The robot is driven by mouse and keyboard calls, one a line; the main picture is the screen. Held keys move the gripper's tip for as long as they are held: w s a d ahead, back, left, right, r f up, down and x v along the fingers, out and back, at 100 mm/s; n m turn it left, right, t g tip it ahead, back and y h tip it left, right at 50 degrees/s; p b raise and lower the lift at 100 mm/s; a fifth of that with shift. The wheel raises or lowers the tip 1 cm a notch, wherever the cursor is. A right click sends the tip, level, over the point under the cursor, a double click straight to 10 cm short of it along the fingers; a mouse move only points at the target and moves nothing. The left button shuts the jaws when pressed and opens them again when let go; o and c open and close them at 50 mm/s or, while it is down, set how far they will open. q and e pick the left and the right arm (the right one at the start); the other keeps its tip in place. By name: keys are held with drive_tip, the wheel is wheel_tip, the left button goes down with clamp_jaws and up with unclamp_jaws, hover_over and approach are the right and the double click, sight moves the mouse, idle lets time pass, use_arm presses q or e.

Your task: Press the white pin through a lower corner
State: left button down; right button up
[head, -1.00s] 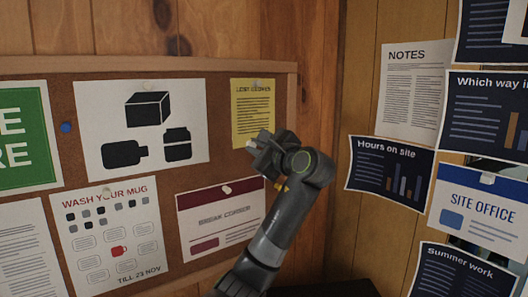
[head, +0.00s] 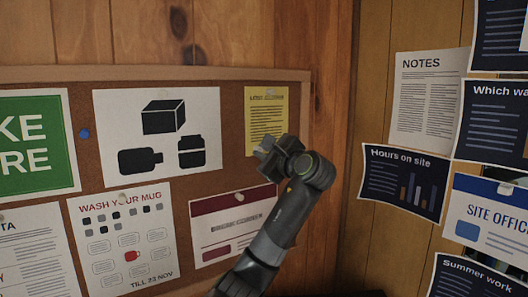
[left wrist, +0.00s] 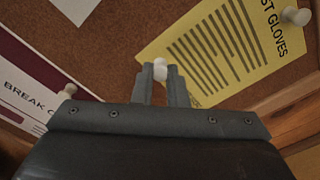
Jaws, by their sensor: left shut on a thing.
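A yellow "Lost gloves" sheet (head: 266,122) hangs on the cork board, with a white pin (left wrist: 295,16) at its top in the left wrist view. My left gripper (head: 262,147) is at the sheet's lower left part in the head view. In the left wrist view, my left gripper (left wrist: 161,76) is shut on another white pin (left wrist: 160,66). This pin shows in front of the yellow sheet (left wrist: 225,45), just in from its lower left corner. I cannot tell whether it touches the paper. In the head view the gripper hides it. My right gripper is out of view.
The cork board (head: 78,113) ends at a wooden frame (head: 292,75) close right of the yellow sheet. A "Break corner" sheet (head: 215,232) hangs below left, with its own pin (left wrist: 70,90). A side wall with several posters, including "Hours on site" (head: 385,165), stands at right.

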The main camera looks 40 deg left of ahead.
use_arm(q)
drive_tip(key=shift+p, duration=0.55)
idle(0.8)
drive_tip(key=shift+x, duration=0.95)
idle(1.2)
drive_tip(key=shift+p, duration=0.85)
idle(2.2)
drive_tip(key=c, duration=1.4)
unclamp_jaws()
drive_tip(key=shift+a+f, duration=0.1)
drive_tip(key=shift+o, duration=0.2)
drive_tip(key=b+v, duration=0.8)
drive_tip(key=v, duration=0.9)
drive_tip(key=shift+d, duration=0.25)
